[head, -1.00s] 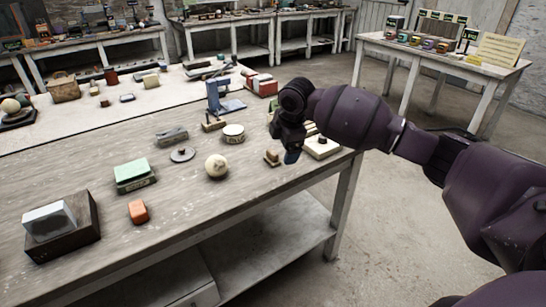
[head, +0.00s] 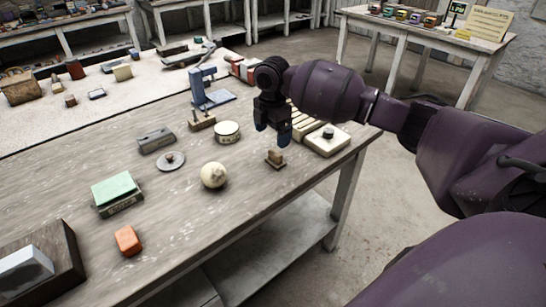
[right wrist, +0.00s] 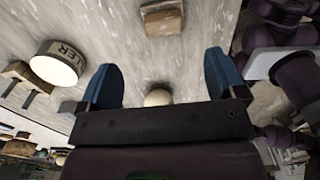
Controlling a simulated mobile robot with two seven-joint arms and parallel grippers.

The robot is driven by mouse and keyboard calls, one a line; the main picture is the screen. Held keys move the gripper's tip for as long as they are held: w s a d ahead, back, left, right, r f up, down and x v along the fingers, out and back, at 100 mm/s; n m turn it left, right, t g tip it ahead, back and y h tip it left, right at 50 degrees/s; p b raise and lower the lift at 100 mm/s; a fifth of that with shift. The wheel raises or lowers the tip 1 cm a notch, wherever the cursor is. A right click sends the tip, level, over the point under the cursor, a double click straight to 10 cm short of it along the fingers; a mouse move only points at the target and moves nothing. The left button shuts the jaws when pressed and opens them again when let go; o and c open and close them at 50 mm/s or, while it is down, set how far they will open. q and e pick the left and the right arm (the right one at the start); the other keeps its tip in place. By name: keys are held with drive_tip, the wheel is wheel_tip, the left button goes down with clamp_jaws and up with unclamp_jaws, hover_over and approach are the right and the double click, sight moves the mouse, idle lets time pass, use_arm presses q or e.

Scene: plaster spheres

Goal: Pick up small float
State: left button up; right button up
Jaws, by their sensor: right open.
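The small float (head: 275,158) appears to be the small wooden block with a raised grip, lying near the right edge of the bench. It also seems to show at the top of the right wrist view (right wrist: 162,18). My right gripper (head: 272,132) is open and empty, pointing down. It is above the bench, just behind the float in the head view and apart from it. Its two blue fingers are spread in the right wrist view (right wrist: 165,80). My left gripper is not in view.
A cream plaster ball (head: 214,175) sits left of the float. A round tin (head: 227,132) and a cream box (head: 327,140) stand close to the gripper. A grey disc (head: 171,161), green-topped block (head: 117,190) and orange block (head: 127,240) lie further left. Bench space before the float is clear.

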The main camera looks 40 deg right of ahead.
sight(275, 152)
wheel_tip(275, 152, down, 3)
drive_tip(key=shift+f, duration=0.1)
drive_tip(key=shift+d+f+b, duration=0.1)
drive_tip(key=shift+f+b, duration=0.25)
drive_tip(key=shift+f, duration=0.35)
drive_tip(key=f, duration=0.3)
drive_tip(key=f+b, duration=0.1)
drive_tip(key=shift+s+d+f, duration=0.25)
drive_tip(key=shift+d+f, duration=0.05)
drive_tip(key=shift+f, duration=0.05)
drive_tip(key=shift+c, duration=0.6)
drive_tip(key=c, duration=0.9)
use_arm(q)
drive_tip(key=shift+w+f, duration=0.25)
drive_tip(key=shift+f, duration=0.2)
use_arm(e)
drive_tip(key=shift+r, duration=0.1)
drive_tip(key=shift+r, duration=0.1)
use_arm(q)
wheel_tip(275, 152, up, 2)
drive_tip(key=p, duration=0.3)
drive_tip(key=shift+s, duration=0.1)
use_arm(e)
wheel_tip(275, 152, up, 20)
